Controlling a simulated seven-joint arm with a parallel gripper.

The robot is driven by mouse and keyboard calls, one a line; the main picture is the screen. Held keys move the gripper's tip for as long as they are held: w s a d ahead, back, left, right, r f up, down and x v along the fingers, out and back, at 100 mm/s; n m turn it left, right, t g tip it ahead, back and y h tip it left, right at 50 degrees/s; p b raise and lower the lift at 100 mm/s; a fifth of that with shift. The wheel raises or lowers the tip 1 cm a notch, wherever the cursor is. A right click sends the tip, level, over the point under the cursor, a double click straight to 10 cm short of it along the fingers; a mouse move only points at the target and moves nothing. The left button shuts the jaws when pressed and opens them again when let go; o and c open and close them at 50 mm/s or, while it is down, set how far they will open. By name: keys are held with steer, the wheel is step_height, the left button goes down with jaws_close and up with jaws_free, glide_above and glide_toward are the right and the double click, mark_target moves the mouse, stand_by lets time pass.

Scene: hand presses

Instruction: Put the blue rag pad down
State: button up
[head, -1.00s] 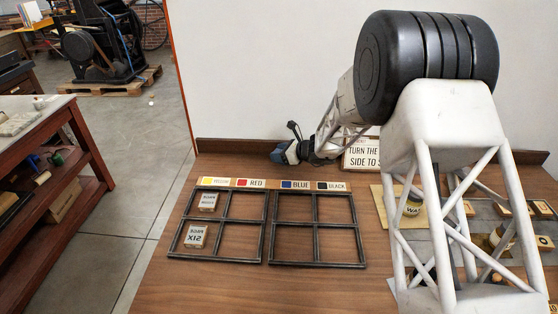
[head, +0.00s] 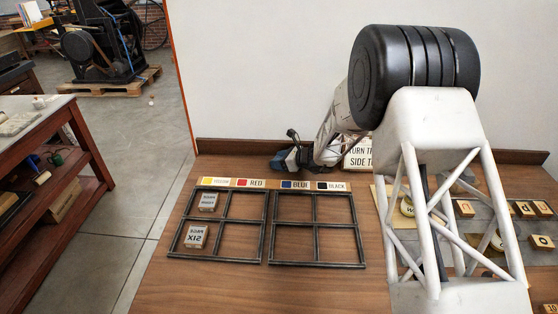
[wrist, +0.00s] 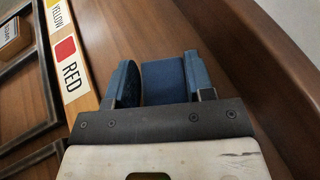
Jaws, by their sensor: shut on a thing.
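My gripper (wrist: 160,85) is shut on the blue rag pad (wrist: 163,82), which shows as a dark blue block between the fingers in the wrist view. In the head view my gripper (head: 290,158) is small and far back, near the rear edge of the wooden table (head: 190,285), behind the colour label strip (head: 270,184). The pad is hard to tell from the gripper there. I cannot tell whether the pad touches the table.
Two dark divided frames (head: 268,235) lie in front of the strip; type blocks (head: 196,237) sit in the left one's left compartments. A low back ledge (head: 225,148) runs behind. A sign (head: 358,153) and lettered blocks (head: 525,208) are to the right, partly behind my arm.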

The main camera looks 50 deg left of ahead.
steer(key=shift+f, duration=0.1)
steer(key=o, duration=0.9)
steer(key=shift+v, duration=6.05)
steer(key=shift+w+r, duration=0.1)
steer(key=shift+r, duration=0.1)
